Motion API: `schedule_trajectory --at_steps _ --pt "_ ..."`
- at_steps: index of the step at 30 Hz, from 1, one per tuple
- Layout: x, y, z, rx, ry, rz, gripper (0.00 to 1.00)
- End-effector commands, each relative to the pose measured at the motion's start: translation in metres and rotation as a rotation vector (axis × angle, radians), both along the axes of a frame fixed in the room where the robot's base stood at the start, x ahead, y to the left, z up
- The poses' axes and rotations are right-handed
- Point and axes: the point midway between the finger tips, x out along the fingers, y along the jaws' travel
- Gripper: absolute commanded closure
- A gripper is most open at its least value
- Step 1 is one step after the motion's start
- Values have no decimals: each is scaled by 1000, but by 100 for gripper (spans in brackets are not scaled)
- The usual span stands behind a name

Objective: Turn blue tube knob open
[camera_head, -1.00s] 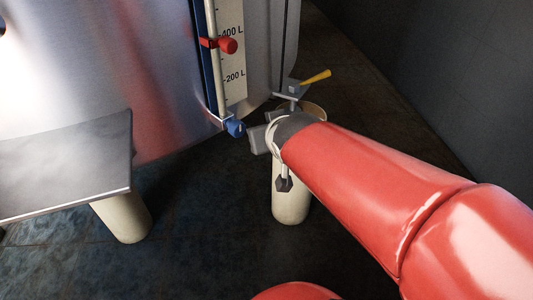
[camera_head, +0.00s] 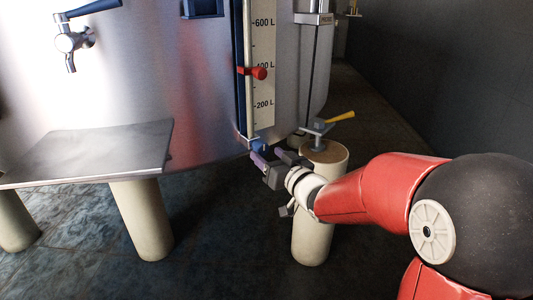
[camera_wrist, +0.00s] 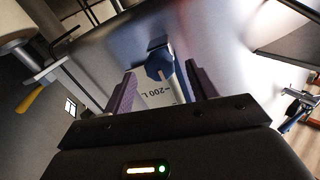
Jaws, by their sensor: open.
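The blue tube knob (camera_head: 258,146) is at the bottom of the tank's level tube, low on the steel tank (camera_head: 130,90). In the wrist view the blue knob (camera_wrist: 159,66) shows ahead, between and beyond the fingers. My gripper (camera_head: 268,158) is right by the knob in the head view, and its fingers partly cover it. In the wrist view my gripper (camera_wrist: 155,85) has its two purple-padded fingers apart, one on each side of the knob. Nothing is held. Whether a finger touches the knob is not clear.
A red marker (camera_head: 256,73) sits higher on the level scale (camera_head: 264,60). A yellow-handled valve (camera_head: 340,116) is right of my gripper, above a pale tank leg (camera_head: 313,230). A steel shelf (camera_head: 90,150) juts out at left, below a tap (camera_head: 72,42).

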Motion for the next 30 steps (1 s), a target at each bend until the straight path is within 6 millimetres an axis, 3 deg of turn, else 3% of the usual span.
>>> schedule_trajectory --at_steps 6,16,26,30 --pt "20 13 0 -1 -1 0 42" --pt "23 15 0 -1 0 -1 44" --pt "23 15 0 -1 0 -2 87" --pt "23 14 0 -4 -2 -2 87"
